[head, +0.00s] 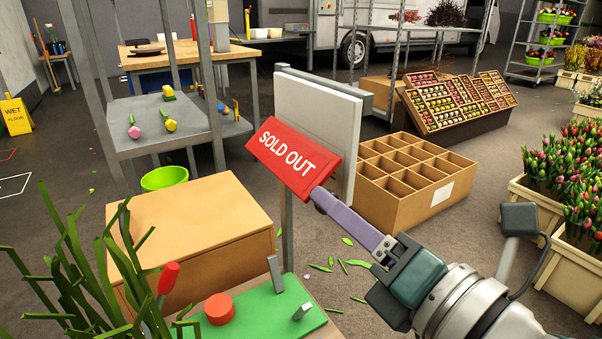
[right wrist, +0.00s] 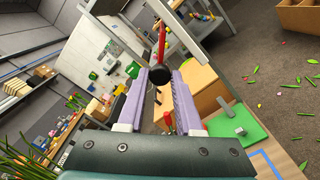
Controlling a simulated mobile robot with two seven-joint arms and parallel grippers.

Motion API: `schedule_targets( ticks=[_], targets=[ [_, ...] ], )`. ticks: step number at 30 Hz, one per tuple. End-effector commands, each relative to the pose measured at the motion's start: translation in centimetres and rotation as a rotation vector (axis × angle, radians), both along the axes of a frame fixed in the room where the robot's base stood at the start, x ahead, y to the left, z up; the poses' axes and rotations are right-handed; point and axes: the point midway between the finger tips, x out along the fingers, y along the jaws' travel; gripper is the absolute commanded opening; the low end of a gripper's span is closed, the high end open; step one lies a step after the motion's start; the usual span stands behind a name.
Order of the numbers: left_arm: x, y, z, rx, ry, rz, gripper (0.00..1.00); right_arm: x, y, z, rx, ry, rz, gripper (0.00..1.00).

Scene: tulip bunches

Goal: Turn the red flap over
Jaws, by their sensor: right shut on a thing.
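The red flap (head: 293,158), with white SOLD OUT lettering, stands out at a slant in front of a pale upright board (head: 322,105) on a grey post. In the right wrist view the flap (right wrist: 162,45) shows almost edge-on, with a round black knob (right wrist: 161,74) at its near end. My right gripper (head: 322,197) reaches in from the lower right, its purple fingers at the flap's lower right end. The right wrist view shows the fingers (right wrist: 160,82) closed about the knob. My left gripper is not in view.
A cardboard box (head: 190,225) and green mat (head: 255,315) lie in front of the sign, with cut stems (head: 75,260) at left. A divided wooden crate (head: 400,205) stands behind the gripper at right. Tulip boxes (head: 545,205) line the right edge. Floor between holds scattered leaves.

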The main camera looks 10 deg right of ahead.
Motion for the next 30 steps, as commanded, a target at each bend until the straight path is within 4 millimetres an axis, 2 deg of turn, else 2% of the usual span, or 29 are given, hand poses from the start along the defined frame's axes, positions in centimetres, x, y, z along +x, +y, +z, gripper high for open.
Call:
schedule_targets(
  ticks=[1, 15, 30],
  targets=[
    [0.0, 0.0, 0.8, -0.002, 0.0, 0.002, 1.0, -0.1, 0.2, 0.6, 0.042, 0.016, 0.001, 0.0],
    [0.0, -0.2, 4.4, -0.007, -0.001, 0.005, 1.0, -0.4, 1.1, 2.7, 0.461, 0.167, 0.0, 0.0],
    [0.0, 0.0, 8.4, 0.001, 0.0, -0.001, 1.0, -0.4, 1.0, 5.2, 0.906, 0.329, 0.001, 0.0]
  ],
)
